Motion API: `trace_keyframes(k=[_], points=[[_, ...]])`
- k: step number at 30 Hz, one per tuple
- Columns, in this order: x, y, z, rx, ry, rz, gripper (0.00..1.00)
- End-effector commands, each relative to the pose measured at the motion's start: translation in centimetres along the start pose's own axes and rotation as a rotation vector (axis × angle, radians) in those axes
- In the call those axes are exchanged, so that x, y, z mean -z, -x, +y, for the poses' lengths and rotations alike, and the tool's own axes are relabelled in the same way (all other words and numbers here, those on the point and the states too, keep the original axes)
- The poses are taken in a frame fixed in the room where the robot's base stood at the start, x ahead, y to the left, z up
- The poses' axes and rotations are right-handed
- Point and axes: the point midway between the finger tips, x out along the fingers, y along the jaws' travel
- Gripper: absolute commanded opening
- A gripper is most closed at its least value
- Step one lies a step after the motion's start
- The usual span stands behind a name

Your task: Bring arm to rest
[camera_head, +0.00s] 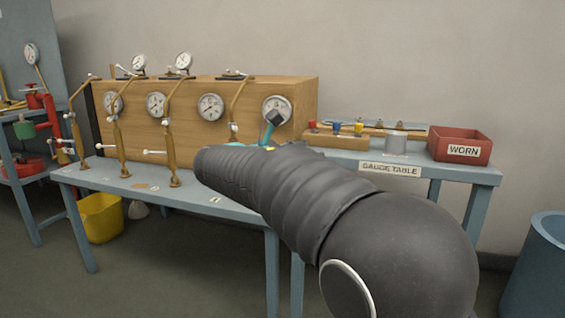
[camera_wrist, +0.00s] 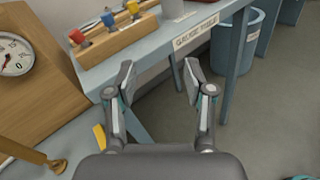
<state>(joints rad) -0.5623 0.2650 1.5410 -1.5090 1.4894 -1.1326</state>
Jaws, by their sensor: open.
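My gripper (camera_wrist: 158,82) is open and empty in the wrist view, its two fingers spread apart in front of the gauge table's edge. In the head view my dark arm reaches from the lower right toward the wooden gauge cabinet (camera_head: 180,108). The arm hides most of my gripper there; a dark fingertip piece and a teal part show in front of the rightmost gauge (camera_head: 284,102). The gauge table (camera_head: 468,174) stands behind the arm and carries a label.
A red WORN bin (camera_head: 463,134) and a grey cup (camera_head: 396,143) stand on the gauge table. A wooden block with coloured pieces (camera_wrist: 118,40) sits near its edge. A blue barrel (camera_head: 540,265) stands at right on open floor. A yellow bucket (camera_head: 101,218) is under the left bench.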

Motion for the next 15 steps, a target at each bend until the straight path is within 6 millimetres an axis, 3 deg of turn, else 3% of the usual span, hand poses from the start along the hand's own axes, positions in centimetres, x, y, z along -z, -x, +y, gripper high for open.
trace_keyframes(k=[8,11,15], points=[[7.6,0.6,-1.7,0.032,-0.192,0.225,0.53],[10.5,1.2,-3.7,0.083,-0.300,0.343,0.53],[14.3,2.2,-8.7,0.235,-0.522,0.531,0.53]])
